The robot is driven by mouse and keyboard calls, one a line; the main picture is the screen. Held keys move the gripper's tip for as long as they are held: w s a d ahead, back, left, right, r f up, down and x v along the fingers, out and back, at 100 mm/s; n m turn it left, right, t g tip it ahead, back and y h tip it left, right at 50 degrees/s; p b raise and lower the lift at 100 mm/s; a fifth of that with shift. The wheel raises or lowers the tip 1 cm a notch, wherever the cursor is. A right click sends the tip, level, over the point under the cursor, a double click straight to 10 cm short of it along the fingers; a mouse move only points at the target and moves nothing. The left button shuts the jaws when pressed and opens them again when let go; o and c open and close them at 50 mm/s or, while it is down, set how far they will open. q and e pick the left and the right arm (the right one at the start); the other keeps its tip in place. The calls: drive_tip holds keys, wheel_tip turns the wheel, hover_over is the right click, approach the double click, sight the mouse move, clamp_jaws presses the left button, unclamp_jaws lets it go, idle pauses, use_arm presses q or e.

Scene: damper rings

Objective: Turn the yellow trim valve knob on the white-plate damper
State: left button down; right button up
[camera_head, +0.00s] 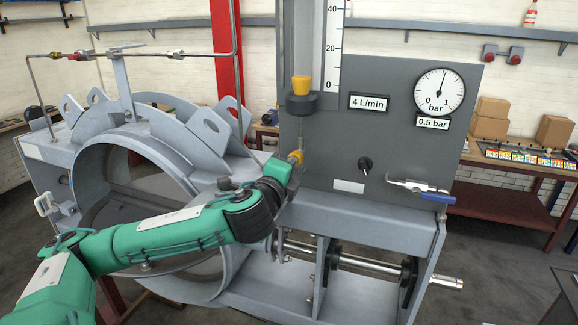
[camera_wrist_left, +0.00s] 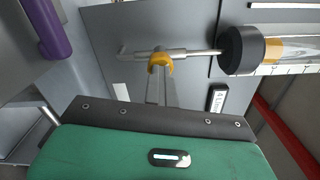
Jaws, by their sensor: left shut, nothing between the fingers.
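The yellow trim valve knob (camera_head: 296,157) sits on a short metal fitting at the left edge of the grey panel (camera_head: 400,90), below the flow tube. My left arm partly hides it in the head view. The knob also shows in the left wrist view (camera_wrist_left: 160,61) as a curved yellow piece on a silver pipe. My left gripper (camera_wrist_left: 160,76) is shut and empty, its fingertips right at the knob and overlapping it in the picture. I cannot tell whether they touch. A small white plate (camera_head: 349,187) is low on the panel. My right gripper is not in view.
Above the knob stand a black collar (camera_head: 301,104) and yellow float (camera_head: 301,84). The panel carries a pressure gauge (camera_head: 439,91), a black knob (camera_head: 365,164) and a blue-handled valve (camera_head: 437,197). A large grey ring housing (camera_head: 90,175) is left. A purple cylinder (camera_wrist_left: 44,28) shows in the wrist view.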

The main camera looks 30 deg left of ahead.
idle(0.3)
use_arm(q)
drive_tip(key=m, duration=0.4)
drive_tip(key=shift+m, duration=0.3)
drive_tip(key=c, duration=1.7)
unclamp_jaws()
drive_tip(key=shift+s, duration=0.2)
drive_tip(key=shift+v, duration=0.8)
drive_tip(key=shift+o, duration=0.4)
